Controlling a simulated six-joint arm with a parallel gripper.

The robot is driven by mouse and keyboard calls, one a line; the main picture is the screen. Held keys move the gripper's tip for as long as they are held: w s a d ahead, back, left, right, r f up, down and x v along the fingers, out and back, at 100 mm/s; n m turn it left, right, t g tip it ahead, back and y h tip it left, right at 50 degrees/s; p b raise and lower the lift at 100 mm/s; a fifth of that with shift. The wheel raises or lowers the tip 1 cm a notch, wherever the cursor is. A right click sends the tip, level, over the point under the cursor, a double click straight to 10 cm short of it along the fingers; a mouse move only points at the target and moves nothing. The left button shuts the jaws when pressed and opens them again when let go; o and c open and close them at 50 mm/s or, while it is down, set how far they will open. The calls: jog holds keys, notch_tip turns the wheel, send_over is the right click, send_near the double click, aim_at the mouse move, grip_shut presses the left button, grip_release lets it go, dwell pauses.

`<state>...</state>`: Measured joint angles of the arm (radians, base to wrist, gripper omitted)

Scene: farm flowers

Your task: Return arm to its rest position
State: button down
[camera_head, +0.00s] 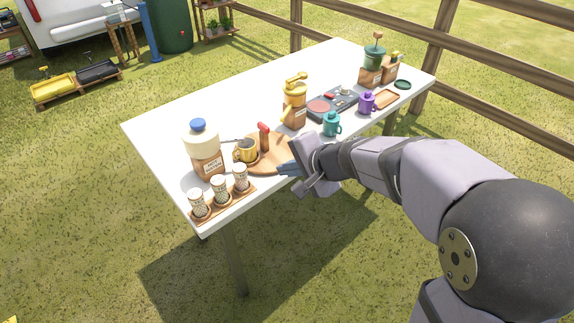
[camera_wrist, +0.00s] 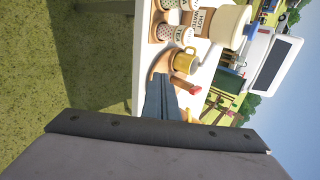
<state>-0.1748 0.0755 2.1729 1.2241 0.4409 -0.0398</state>
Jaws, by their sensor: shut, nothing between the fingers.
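My gripper (camera_head: 288,168) is shut and empty. In the head view it reaches in from the right over the front edge of the white table (camera_head: 165,115), at the round wooden board (camera_head: 268,165). In the wrist view its dark fingers (camera_wrist: 160,100) lie together, pointing at the board and the yellow mug (camera_wrist: 184,62). I cannot tell whether the fingertips touch the board. The yellow mug (camera_head: 246,150) stands at the board's left side. A red-topped upright item (camera_head: 264,133) stands at the back of the board. My arm extends over the grass at right.
Left of the board stand a blue-capped hot water jar (camera_head: 201,150) and three patterned cups on a wooden tray (camera_head: 226,202). To the right are a yellow dispenser (camera_head: 295,95), teal mug (camera_head: 332,123), burner (camera_head: 330,104) and purple mug (camera_head: 367,102). A wooden fence (camera_head: 440,45) runs behind.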

jog(key=s+d+f+n+g+h, duration=0.25)
jog(key=s+f+n+g, duration=0.3)
jog(key=s+f, duration=0.4)
jog(key=s+d+f+n+g+h, duration=0.25)
jog(key=s+d+n+h, duration=0.2)
jog(key=s+d, duration=0.95)
notch_tip(320, 180, up, 16)
jog(key=w+d+t+p, duration=0.1)
jog(key=p, duration=1.4)
jog(key=shift+d+f+m+y, duration=0.25)
jog(key=shift+d+m+y, duration=0.05)
